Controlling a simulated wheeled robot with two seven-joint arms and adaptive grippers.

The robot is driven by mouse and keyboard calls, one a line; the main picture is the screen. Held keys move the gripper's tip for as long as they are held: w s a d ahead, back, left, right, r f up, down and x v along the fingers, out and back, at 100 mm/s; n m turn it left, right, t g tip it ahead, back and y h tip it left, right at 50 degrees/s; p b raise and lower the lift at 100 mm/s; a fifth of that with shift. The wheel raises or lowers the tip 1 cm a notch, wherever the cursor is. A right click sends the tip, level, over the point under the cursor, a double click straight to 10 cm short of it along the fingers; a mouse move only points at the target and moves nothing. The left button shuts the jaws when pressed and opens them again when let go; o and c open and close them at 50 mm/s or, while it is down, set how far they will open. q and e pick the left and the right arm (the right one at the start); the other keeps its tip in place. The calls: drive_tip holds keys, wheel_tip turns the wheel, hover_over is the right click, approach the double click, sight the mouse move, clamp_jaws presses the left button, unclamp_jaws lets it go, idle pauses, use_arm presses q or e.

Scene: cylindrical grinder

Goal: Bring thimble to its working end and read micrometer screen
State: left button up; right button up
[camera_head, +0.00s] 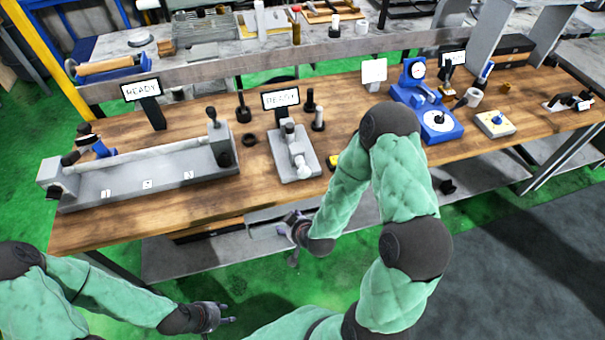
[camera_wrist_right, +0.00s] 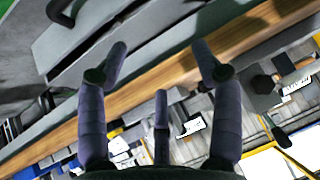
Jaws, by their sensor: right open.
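On the wooden bench, a grey fixture (camera_head: 294,155) with an upright part stands in the middle, in front of a screen (camera_head: 281,99) reading READY. A longer grey fixture (camera_head: 145,180) lies to its left, with a second READY screen (camera_head: 141,90) behind it. I cannot tell for sure which device is the micrometer or which part is its thimble. My right gripper (camera_head: 295,236) is open and empty by the bench's front edge; its spread fingers show in the right wrist view (camera_wrist_right: 160,58). My left gripper (camera_head: 222,318) is low, away from the bench; its finger opening is unclear.
A blue dial gauge stand (camera_head: 413,82), a blue round-topped device (camera_head: 438,122) and a yellowish block (camera_head: 494,124) stand right of my right arm. Small dark posts (camera_head: 243,106) stand between the fixtures. A shelf (camera_head: 200,251) runs below the bench.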

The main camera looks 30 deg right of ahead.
sight(305, 175)
drive_tip(key=w+d+r+t+h, duration=0.2)
drive_tip(key=d+r+t+h, duration=0.25)
drive_tip(key=d+r, duration=0.45)
drive_tip(key=x, duration=0.6)
drive_tip(key=r+b+x, duration=0.1)
drive_tip(key=x, duration=0.3)
drive_tip(key=shift+w+a, duration=0.2)
drive_tip(key=shift+w, duration=0.15)
drive_tip(key=c, duration=1.1)
